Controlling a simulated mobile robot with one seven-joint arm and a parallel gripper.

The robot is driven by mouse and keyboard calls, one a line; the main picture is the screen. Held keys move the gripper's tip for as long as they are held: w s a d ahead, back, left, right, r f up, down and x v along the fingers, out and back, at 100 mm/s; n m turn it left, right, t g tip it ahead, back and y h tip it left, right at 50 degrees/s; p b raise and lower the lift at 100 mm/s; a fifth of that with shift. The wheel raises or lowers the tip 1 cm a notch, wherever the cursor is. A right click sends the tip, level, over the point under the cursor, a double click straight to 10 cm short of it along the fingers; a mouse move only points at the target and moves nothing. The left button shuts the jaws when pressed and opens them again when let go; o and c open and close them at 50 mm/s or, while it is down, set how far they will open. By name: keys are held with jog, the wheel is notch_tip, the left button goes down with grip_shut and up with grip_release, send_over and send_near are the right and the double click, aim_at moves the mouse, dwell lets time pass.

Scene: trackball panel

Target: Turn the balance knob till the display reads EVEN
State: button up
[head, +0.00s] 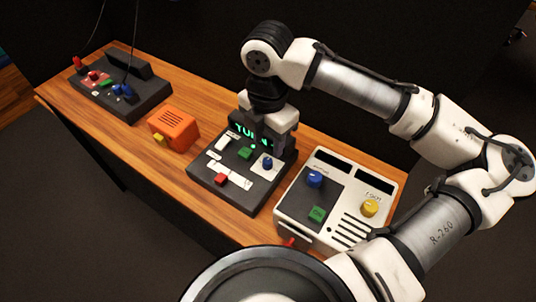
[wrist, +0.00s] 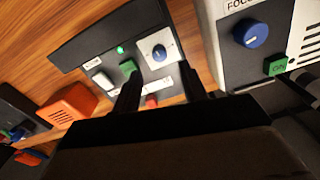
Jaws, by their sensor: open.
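A dark control panel (head: 205,178) stands in the middle of the bench. Its display (head: 243,130) shows green letters beginning "TU"; my gripper hides part of the word. A blue knob (head: 267,163) sits on a white plate at the panel's right; the wrist view shows this knob (wrist: 159,53) with a pale pointer mark. I cannot read a balance label. My gripper (head: 264,140) is above the panel's back right part, apart from the knob. In the wrist view its two fingers (wrist: 158,88) are spread with nothing between them.
The dark panel also has a green button (head: 244,153) and a red slider (head: 221,180). A white panel (head: 348,163) with blue, green and yellow controls stands close on the right. An orange box (head: 174,128) and another dark panel (head: 140,97) stand left.

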aim_at(268, 160)
notch_tip(268, 160, down, 6)
jog(key=shift+f, duration=0.25)
grip_shut()
dwell(0.3)
